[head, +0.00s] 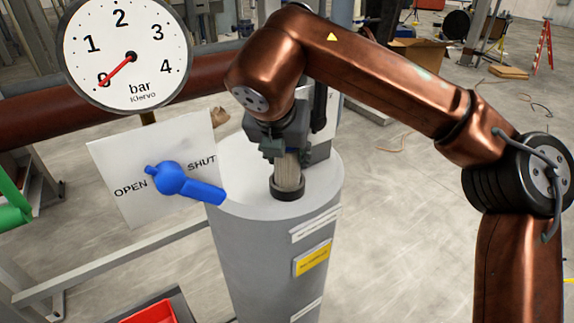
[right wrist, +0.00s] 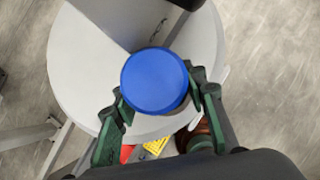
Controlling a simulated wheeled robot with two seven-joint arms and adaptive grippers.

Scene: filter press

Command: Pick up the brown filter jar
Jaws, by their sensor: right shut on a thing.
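A ribbed brownish-grey cylinder with a dark base ring (head: 288,176), which I take for the brown filter jar, stands upright at the top of the grey column (head: 265,260) in the head view. My right gripper (head: 284,150) comes down from above and is shut on its upper part. In the right wrist view a round blue top (right wrist: 155,80) lies between the green fingers of my right gripper (right wrist: 158,95). The gripper hides the jar's top in the head view. The base seems to touch the column top. My left gripper is not in view.
A blue valve handle (head: 175,181) on an OPEN/SHUT plate (head: 120,165) is close left of the column. A dial (head: 122,52) reads near 0 bar. A red tray (head: 153,313) is low at left, and a green part (head: 14,208) at the left edge.

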